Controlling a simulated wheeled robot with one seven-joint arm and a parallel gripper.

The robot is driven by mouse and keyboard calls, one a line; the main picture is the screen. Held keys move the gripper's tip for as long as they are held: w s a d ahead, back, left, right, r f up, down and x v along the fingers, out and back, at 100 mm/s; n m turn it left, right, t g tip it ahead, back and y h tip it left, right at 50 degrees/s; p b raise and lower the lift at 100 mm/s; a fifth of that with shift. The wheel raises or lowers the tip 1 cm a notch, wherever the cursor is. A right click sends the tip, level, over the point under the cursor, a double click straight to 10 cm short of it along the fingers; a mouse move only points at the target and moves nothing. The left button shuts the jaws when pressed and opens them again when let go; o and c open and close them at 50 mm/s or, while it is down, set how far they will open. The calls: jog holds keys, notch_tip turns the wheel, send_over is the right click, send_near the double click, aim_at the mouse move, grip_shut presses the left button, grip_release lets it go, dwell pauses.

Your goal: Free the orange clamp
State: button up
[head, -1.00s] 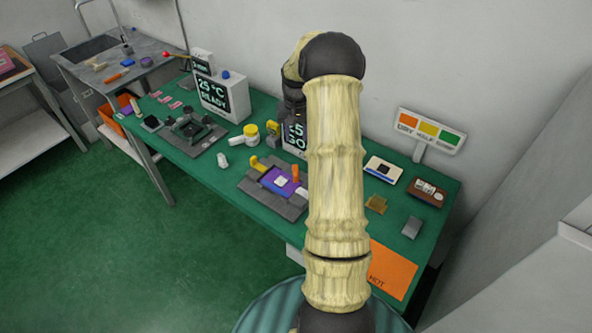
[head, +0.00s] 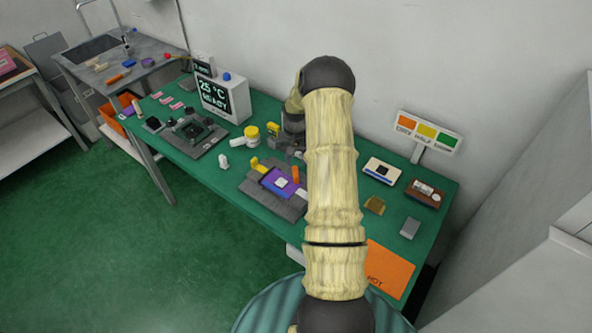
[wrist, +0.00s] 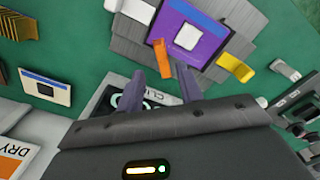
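The orange clamp (head: 296,173) stands upright at the right back edge of a purple board (head: 278,184) with a white square, on a grey stepped fixture (head: 254,190). In the wrist view the orange clamp (wrist: 168,58) overlaps the board's edge. A yellow clamp (wrist: 236,66) and a white clamp (wrist: 132,9) sit at the board's other sides. My gripper (wrist: 162,80) is open, its two dark fingers apart and empty, on the near side of the orange clamp. In the head view my arm hides most of the gripper.
A yellow-lidded jar (head: 251,132) and a white piece (head: 223,161) stand left of the fixture. A tan block (head: 374,205) and grey block (head: 410,228) lie right. Green bench space separates them.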

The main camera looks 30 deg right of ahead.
aim_at(296, 175)
notch_tip(296, 175, down, 8)
jog(key=shift+r+p, duration=0.25)
jog(key=shift+p, duration=0.6)
grip_shut()
